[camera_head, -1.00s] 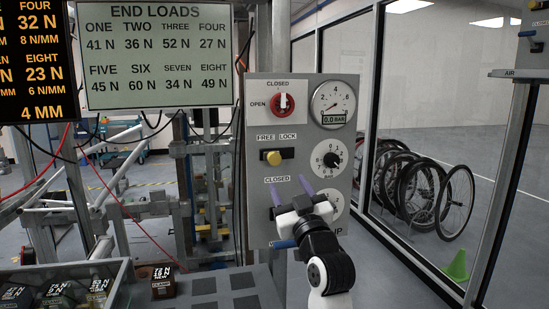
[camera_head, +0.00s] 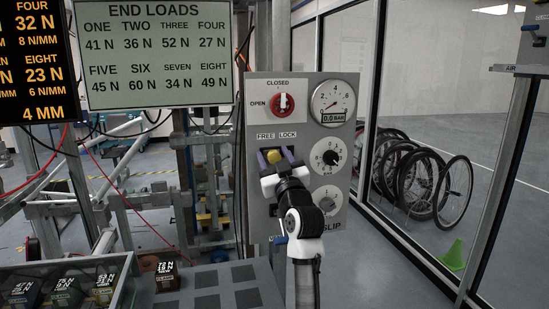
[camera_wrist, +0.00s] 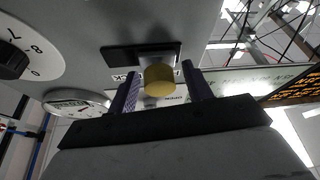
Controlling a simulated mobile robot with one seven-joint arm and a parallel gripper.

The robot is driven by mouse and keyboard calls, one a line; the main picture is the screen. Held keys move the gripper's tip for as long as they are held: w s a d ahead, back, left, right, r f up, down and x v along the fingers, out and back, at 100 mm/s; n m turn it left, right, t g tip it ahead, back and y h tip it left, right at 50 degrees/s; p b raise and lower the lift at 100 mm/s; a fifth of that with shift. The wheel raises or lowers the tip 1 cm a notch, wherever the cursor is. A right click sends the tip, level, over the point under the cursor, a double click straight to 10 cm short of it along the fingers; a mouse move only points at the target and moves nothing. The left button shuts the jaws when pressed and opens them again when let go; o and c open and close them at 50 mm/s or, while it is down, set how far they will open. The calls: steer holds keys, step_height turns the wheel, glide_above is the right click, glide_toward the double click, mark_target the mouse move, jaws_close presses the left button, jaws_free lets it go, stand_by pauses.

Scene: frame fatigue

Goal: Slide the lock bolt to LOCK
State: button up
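The lock bolt's yellow knob (camera_head: 275,157) stands out from a black slot in the grey panel (camera_head: 314,172), below the FREE and LOCK labels. It sits toward the FREE end. The knob also shows in the wrist view (camera_wrist: 158,81), where the labels appear upside down and partly covered. My gripper (camera_head: 275,154) is in front of the slot with its purple fingers on either side of the knob. In the wrist view my gripper (camera_wrist: 163,88) is open, with a gap between each finger and the knob. Part of the slot is hidden by the fingers in the head view.
A red knob (camera_head: 282,104) with OPEN and CLOSED marks is above the slot. A pressure gauge (camera_head: 333,103) and dials (camera_head: 328,156) are to the right. A lower control is hidden behind my arm. Clamp blocks (camera_head: 166,275) stand on a bench at lower left.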

jaws_close()
steer(key=shift+w+d+f+b, duration=0.1)
steer(key=shift+d+f+b, duration=0.05)
steer(key=shift+d+b, duration=0.2)
steer(key=d+b, duration=0.1)
steer(key=w+d, duration=0.1)
steer(key=d, duration=0.1)
steer(key=shift+b, duration=0.4)
steer(key=shift+o, duration=0.5)
jaws_free()
steer(key=shift+d, duration=0.15)
